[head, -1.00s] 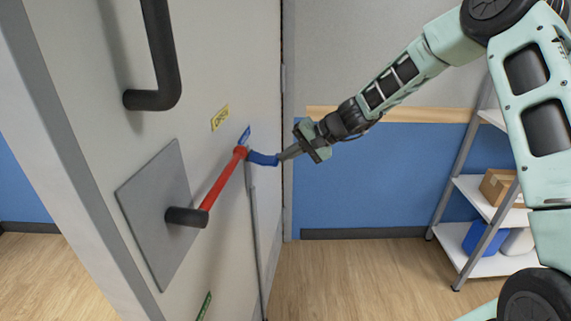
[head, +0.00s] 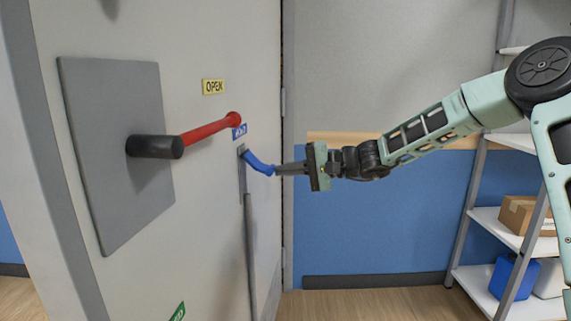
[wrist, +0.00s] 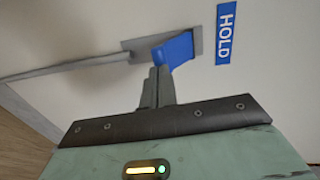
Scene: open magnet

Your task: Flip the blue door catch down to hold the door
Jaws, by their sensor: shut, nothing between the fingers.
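The blue door catch (head: 259,164) sticks out from a grey mount on the door, sloping slightly down from the mount to its outer end. In the wrist view the catch (wrist: 178,48) shows just past my fingertips, beside the blue HOLD label (wrist: 227,33). My gripper (head: 281,170) is shut and empty, its fingers pointing left at the catch's outer end. In the wrist view my gripper (wrist: 157,76) meets or nearly meets the catch; I cannot tell whether they touch. The pale door (head: 215,215) fills the left of the head view.
A red lever (head: 207,131) with a black grip (head: 155,147) juts out over a grey plate (head: 110,85), left of the catch. A grey rod (head: 250,255) runs below the catch. Shelves with a cardboard box (head: 520,214) stand right.

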